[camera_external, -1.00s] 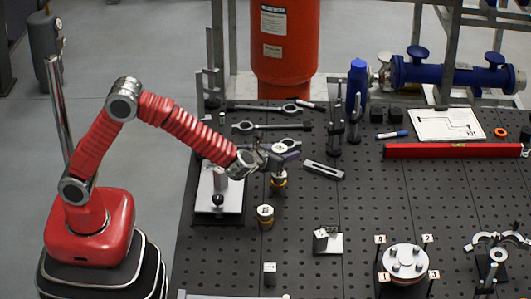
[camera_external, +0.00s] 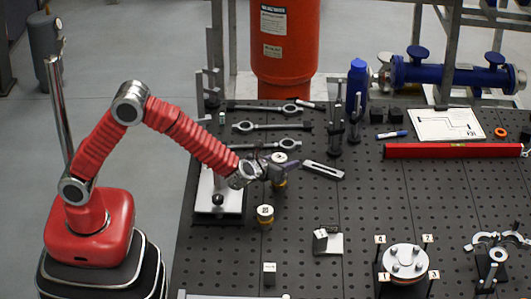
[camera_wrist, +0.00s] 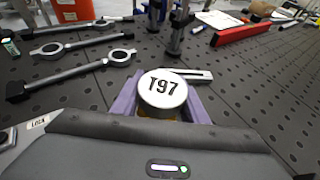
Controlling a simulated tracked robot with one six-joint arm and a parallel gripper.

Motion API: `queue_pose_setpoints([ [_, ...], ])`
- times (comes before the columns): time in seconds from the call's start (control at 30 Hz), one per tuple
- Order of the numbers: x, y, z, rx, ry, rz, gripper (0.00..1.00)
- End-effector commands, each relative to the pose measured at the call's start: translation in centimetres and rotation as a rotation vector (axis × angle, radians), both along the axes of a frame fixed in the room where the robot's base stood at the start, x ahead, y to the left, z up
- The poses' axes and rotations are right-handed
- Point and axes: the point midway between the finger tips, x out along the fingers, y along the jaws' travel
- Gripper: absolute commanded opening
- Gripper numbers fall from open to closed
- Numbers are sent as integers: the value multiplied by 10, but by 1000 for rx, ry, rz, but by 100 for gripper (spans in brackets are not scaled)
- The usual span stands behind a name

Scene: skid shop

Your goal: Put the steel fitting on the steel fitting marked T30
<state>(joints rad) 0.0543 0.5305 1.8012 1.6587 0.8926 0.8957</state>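A steel fitting marked T97 (camera_wrist: 162,90) has a round pale top and a yellow band below it. In the external view this fitting (camera_external: 279,159) stands on the perforated table. My gripper (camera_external: 290,167) is low around it, and in the wrist view its purple fingers (camera_wrist: 163,105) lie on either side of it. I cannot tell whether they press on it. A second steel fitting (camera_external: 265,211) with a yellow band stands upright nearer the front. Its mark is too small to read, and it is outside the wrist view.
Ring-ended wrenches (camera_external: 268,127) lie behind my gripper. A slotted bar (camera_external: 323,170) lies close to its right. A plate with a black knob (camera_external: 218,200) stands left of the second fitting. A small angled block (camera_external: 328,241) is to its right front. Open table lies between.

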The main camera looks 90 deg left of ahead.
Motion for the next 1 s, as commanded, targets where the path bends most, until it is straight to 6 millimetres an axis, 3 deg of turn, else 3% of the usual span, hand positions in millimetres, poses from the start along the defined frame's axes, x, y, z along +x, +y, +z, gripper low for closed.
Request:
queue_pose_setpoints([
  [0.27,0,0,0,0,0,0,59],
  [0.6,0,-1,3,0,0,-1,59],
  [1.0,-29,-42,24,0,0,-4,59],
])
